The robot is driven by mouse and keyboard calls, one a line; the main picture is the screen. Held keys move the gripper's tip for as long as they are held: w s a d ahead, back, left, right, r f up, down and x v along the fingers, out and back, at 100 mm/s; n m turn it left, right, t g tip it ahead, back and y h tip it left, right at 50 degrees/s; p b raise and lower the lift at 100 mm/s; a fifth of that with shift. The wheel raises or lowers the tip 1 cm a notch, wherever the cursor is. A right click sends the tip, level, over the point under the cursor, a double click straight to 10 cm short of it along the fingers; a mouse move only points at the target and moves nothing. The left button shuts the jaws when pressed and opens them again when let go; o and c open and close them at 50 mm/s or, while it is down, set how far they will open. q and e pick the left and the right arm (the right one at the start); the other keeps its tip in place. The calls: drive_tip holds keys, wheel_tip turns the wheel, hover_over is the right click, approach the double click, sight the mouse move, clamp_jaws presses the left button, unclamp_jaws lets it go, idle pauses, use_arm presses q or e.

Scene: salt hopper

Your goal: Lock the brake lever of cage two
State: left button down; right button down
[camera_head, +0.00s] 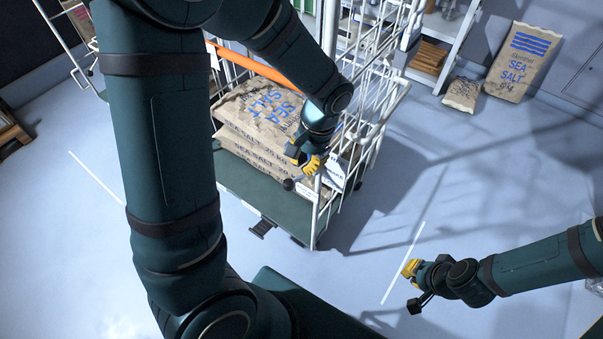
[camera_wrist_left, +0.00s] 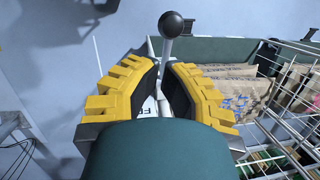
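The brake lever's black knob (camera_head: 288,184) stands out low beside the front corner post of the roll cage (camera_head: 317,215). In the left wrist view the knob (camera_wrist_left: 171,24) tops a thin pale rod (camera_wrist_left: 165,48), which runs down between my left fingers. My left gripper (camera_head: 312,166) is at that corner post, its yellow fingers close in around the rod below the knob. The lever's lower end is hidden. My right gripper (camera_head: 410,268) hangs over bare floor at the right, away from the cage; its fingertips are too small to judge.
Stacked sea salt sacks (camera_head: 262,110) lie on the cage's green base (camera_head: 235,190). A white label plate (camera_head: 334,172) hangs by the corner; its number is unreadable. More sacks (camera_head: 522,62) lean at the back wall beside shelving (camera_head: 450,40). Floor at the right is clear.

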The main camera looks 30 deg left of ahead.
sight(301, 176)
use_arm(q)
drive_tip(key=shift+x, duration=2.05)
use_arm(e)
drive_tip(key=shift+f, duration=0.35)
use_arm(q)
drive_tip(key=shift+f+b, duration=0.1)
drive_tip(key=shift+b, duration=0.25)
use_arm(e)
drive_tip(key=shift+f, duration=0.15)
use_arm(q)
drive_tip(key=shift+s+d+t+b, duration=0.1)
drive_tip(key=shift+s+t+b, duration=0.1)
drive_tip(key=shift+t+b, duration=0.15)
drive_tip(key=shift+f, duration=0.2)
use_arm(e)
drive_tip(key=shift+s+d+f, duration=0.35)
drive_tip(key=shift+d+f, duration=0.1)
drive_tip(key=shift+d, duration=0.2)
drive_tip(key=shift+d, duration=0.1)
